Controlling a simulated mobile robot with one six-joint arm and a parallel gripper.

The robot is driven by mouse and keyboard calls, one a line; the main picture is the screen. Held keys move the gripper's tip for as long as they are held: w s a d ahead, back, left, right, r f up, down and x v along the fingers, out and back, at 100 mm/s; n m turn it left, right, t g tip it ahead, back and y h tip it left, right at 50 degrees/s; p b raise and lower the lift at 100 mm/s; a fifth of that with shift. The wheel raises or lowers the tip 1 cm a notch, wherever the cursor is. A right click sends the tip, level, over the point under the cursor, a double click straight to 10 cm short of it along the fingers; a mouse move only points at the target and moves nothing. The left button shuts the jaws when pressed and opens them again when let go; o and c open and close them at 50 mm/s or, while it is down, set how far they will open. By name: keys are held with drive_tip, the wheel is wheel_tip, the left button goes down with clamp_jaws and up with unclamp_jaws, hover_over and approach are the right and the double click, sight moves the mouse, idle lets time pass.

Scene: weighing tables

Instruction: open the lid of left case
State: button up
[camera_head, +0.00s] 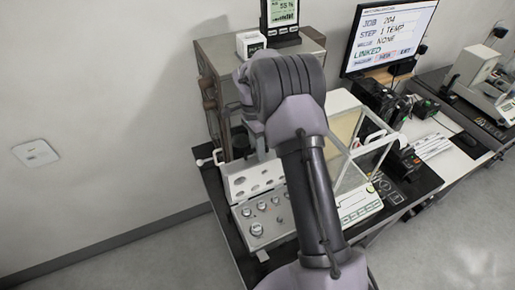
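The left case (257,229) is a pale grey box at the left end of the dark table, with several round metal weights in its top. Its white lid (252,181), with round recesses on the face I see, stands up at the case's back edge, so the case appears open. My wrist is above and behind the lid, partly covered by my forearm. My gripper's fingers are hidden; a dark shape just above the lid may be part of the gripper. I cannot tell whether it touches the lid or holds anything.
A glass-walled balance (359,208) stands right of my forearm. A grey cabinet (217,50) behind carries a small display (283,14) and a white box (250,43). A monitor (390,38) stands at the back right. The floor left of the table is clear.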

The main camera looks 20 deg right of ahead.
drive_tip(key=p+v, duration=0.4)
drive_tip(key=v, duration=1.3)
drive_tip(key=shift+r, duration=0.25)
